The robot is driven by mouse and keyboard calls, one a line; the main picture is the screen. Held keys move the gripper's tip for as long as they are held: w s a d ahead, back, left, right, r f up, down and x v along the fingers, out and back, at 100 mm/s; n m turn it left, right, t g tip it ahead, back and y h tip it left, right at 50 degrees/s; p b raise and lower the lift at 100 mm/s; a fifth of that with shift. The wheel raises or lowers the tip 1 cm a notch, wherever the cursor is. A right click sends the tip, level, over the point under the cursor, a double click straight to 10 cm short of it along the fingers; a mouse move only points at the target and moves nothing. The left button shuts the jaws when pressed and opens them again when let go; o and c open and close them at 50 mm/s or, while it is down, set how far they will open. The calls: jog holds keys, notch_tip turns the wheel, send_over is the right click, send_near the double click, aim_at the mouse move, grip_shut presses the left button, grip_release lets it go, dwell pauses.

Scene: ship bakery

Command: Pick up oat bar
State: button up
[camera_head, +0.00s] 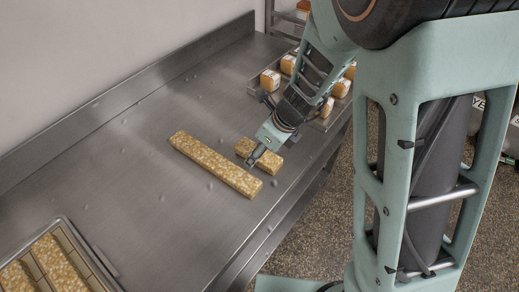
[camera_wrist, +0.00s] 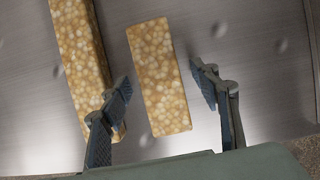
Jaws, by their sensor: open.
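A short oat bar (camera_head: 246,148) lies on the steel counter, partly hidden behind my gripper (camera_head: 257,158) in the head view. In the wrist view the same short bar (camera_wrist: 159,77) lies between the lines of my two open fingers (camera_wrist: 162,95), with its near end close to them. A long oat bar (camera_head: 215,164) lies beside it on the left. In the wrist view the long bar (camera_wrist: 80,50) runs behind my left finger. The fingers hold nothing. Whether they touch either bar, I cannot tell.
The steel counter (camera_head: 130,140) is largely clear, with a raised back edge. A tray of bars (camera_head: 62,219) stands at the near left. A rack with several wrapped loaves (camera_head: 270,80) stands at the far right. The counter's front edge is close to my gripper's right.

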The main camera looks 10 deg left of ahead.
jog(key=shift+f, duration=0.1)
jog(key=shift+c, duration=0.3)
jog(key=c, duration=1.3)
